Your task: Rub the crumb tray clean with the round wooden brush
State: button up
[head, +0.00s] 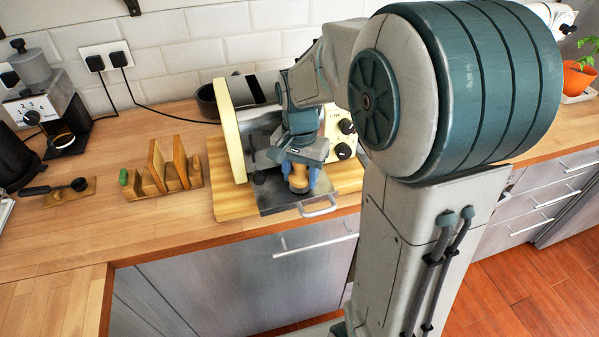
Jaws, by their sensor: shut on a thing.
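The crumb tray (273,196) is a dark metal sheet with a pale handle (320,207) at its front. It sticks out from the low front of the cream and steel toaster (232,132). My gripper (299,175) points down over the tray and is shut on the round wooden brush (298,184). The brush is at the tray's surface, towards its right side; I cannot tell if it touches. My arm and gripper hide the top of the brush, part of the tray and much of the toaster. Crumbs are too small to make out.
The toaster stands on a wooden board (228,202) near the counter's front edge. Counter between rack and front edge is clear.

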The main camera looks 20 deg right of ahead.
jog(key=shift+f, duration=0.25)
jog(key=shift+d, duration=0.1)
jog(key=shift+w+d+r, duration=0.1)
jog(key=shift+d+r, duration=0.05)
jog(key=shift+d, duration=1.8)
jog(key=shift+a, duration=0.15)
jog(key=shift+a+f, duration=0.2)
jog(key=shift+a, duration=1.7)
jog(key=shift+d+r, duration=0.1)
jog(key=shift+d, duration=1.95)
